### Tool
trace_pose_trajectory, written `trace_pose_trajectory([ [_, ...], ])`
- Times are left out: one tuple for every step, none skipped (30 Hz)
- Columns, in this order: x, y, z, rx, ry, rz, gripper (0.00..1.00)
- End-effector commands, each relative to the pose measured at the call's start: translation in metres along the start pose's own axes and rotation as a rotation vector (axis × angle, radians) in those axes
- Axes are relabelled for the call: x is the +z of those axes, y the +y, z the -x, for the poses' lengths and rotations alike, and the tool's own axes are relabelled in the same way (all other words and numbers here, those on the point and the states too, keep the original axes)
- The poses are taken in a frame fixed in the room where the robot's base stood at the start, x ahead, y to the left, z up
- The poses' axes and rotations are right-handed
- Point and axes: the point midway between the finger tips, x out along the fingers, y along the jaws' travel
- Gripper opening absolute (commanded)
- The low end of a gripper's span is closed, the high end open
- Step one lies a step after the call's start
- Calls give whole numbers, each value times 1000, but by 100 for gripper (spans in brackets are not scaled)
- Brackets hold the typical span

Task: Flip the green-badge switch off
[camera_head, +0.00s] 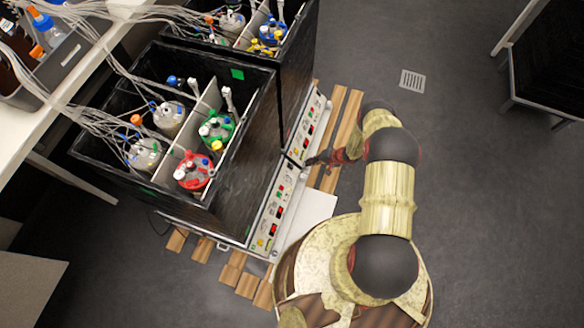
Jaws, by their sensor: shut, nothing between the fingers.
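Two black shaker boxes stand side by side, each with a pale control panel along its front. The near panel (284,187) and the far panel (302,138) carry small red, green and yellow parts, too small to tell the switches apart.
The near box (235,185) holds several capped bottles, with a red-ringed vessel (193,171) and a green-ringed vessel (215,130). Many tubes run left to a white bench (20,135). Wooden slats (346,120) lie under the shakers.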

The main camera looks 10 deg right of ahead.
Motion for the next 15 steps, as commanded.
trace_pose_trajectory([
  [0,0,0,0,0,0,0],
  [0,0,-1,0,0,0,0],
  [0,0,-3,0,0,1,0],
  [0,0,-5,0,-1,1,0],
  [0,1,-8,0,-1,1,0],
  [0,1,-12,0,-1,2,0],
  [0,1,-16,0,-1,2,0],
  [1,1,-21,0,-1,2,0],
  [2,2,-28,0,-2,2,0],
  [1,2,-34,0,-1,2,0],
  [0,2,-40,0,-1,3,0],
  [1,2,-48,1,-2,4,0],
  [1,2,-55,1,-2,4,0],
  [1,2,-60,1,-2,3,0],
  [1,3,-69,1,-2,2,0],
])
